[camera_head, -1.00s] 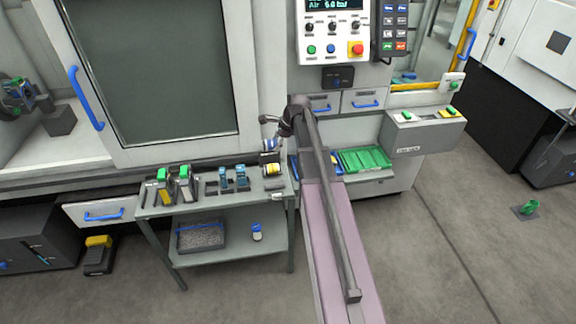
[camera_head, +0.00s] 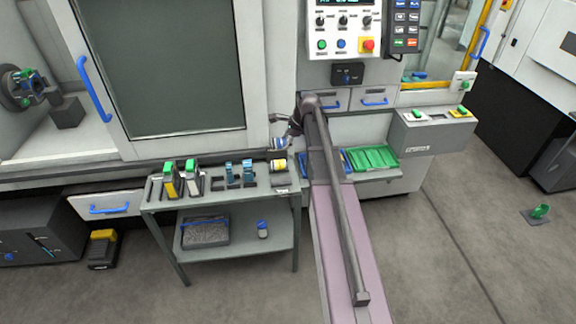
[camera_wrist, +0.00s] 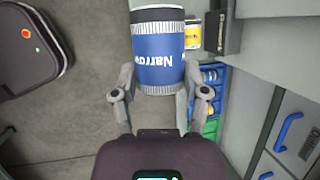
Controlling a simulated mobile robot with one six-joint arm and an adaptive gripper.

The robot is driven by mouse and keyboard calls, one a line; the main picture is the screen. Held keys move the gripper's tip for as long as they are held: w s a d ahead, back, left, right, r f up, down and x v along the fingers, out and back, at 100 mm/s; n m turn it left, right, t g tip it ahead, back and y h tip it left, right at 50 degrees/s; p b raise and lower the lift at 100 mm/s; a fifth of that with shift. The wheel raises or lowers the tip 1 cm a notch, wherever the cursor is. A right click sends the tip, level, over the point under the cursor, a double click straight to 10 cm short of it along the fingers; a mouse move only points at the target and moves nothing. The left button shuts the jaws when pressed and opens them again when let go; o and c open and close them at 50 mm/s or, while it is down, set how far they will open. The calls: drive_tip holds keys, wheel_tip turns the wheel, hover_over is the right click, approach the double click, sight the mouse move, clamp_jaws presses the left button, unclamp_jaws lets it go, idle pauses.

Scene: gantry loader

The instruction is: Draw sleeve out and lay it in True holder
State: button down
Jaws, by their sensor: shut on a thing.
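My gripper (camera_wrist: 160,80) is shut on a cylindrical sleeve (camera_wrist: 157,52) in the wrist view. The sleeve has a blue band marked "Narrow" and pale ridged ends. In the head view the blue sleeve (camera_head: 279,143) is small beside my gripper (camera_head: 289,141), near the right end of the grey bench. A yellow-and-white banded piece (camera_head: 279,166) sits in a dark holder on that bench end; it also shows beyond the sleeve in the wrist view (camera_wrist: 193,34). I cannot read any holder marked True.
The bench (camera_head: 258,184) also carries green-topped tools (camera_head: 169,177) and blue pieces (camera_head: 248,172). Its lower shelf holds a grey bin (camera_head: 205,232) and a blue-capped bottle (camera_head: 262,229). A green tray (camera_head: 374,158) lies to the right. The machine door (camera_head: 160,75) stands behind.

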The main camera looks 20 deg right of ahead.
drive_tip(key=b, duration=1.3)
hover_over(283, 182)
drive_tip(key=d, duration=0.1)
wheel_tip(283, 182, down, 14)
drive_tip(key=shift+s+d+r+y, duration=0.15)
drive_tip(key=shift+s+y, duration=0.15)
drive_tip(key=shift+s, duration=0.05)
wheel_tip(283, 182, down, 8)
drive_tip(key=b, duration=0.8)
drive_tip(key=shift+f, duration=0.25)
unclamp_jaws()
